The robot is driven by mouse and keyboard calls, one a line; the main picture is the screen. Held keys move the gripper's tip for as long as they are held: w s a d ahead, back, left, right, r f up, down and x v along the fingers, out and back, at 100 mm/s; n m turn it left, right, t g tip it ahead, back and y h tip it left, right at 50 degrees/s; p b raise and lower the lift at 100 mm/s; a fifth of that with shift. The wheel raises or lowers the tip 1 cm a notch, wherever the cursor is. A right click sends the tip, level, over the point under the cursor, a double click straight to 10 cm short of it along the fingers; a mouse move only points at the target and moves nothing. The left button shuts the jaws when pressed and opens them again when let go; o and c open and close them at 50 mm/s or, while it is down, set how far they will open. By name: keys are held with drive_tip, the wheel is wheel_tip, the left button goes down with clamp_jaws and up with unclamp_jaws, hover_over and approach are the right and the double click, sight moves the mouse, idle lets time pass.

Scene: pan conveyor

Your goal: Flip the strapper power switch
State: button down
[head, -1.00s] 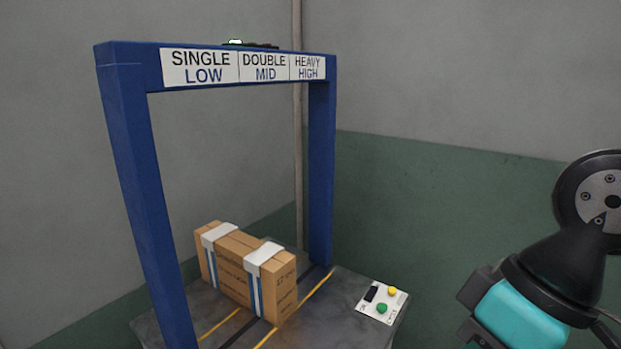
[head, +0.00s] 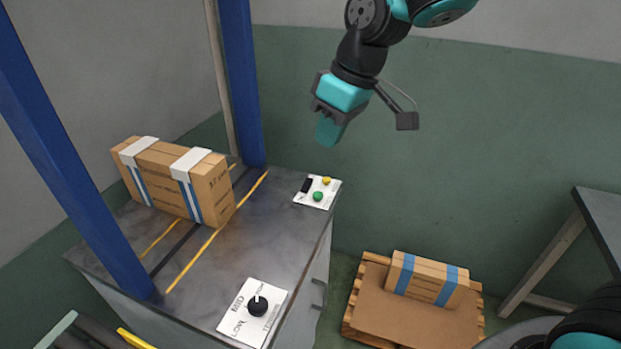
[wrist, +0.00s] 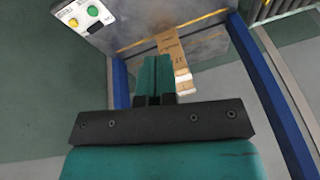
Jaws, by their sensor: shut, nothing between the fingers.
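The strapper's control panel (head: 318,191) is a white plate on the back right corner of the grey table top. It carries a black rocker switch (head: 307,185), a yellow button (head: 326,181) and a green button (head: 318,196). The switch also shows in the wrist view (wrist: 96,27), at the upper left; its position cannot be told. My gripper (head: 328,132) is shut and empty, pointing down above and beyond the panel in the head view. In the wrist view its teal fingers (wrist: 152,80) are together, apart from the panel.
A strapped carton (head: 180,180) lies on the table beneath the blue arch (head: 240,80). A tension knob plate (head: 252,312) is at the table's front corner. Another carton (head: 430,280) sits on a floor pallet (head: 362,300). A grey table (head: 600,215) stands at right.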

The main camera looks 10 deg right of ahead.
drive_tip(key=w+d+f+n+b, duration=0.1)
drive_tip(key=w+f, duration=0.3)
drive_tip(key=w, duration=0.3)
drive_tip(key=w+d+f+b, duration=0.1)
drive_tip(key=w+f, duration=0.2)
drive_tip(key=w, duration=0.3)
drive_tip(key=n+t+h, duration=0.1)
hover_over(310, 181)
drive_tip(key=s+d, duration=0.2)
drive_tip(key=s, duration=0.2)
wheel_tip(310, 181, down, 6)
drive_tip(key=shift+w+a+r+b, duration=0.1)
drive_tip(key=shift+w+r+b, duration=0.1)
drive_tip(key=shift+b, duration=0.15)
drive_tip(key=shift+f, duration=0.1)
drive_tip(key=x, duration=0.8)
drive_tip(key=p+x, duration=0.1)
drive_tip(key=x, duration=0.3)
drive_tip(key=shift+d+f, duration=0.15)
drive_tip(key=shift+d, duration=0.25)
drive_tip(key=shift+w+d+f, duration=0.1)
drive_tip(key=shift+w+f, duration=0.1)
drive_tip(key=shift+f, duration=0.6)
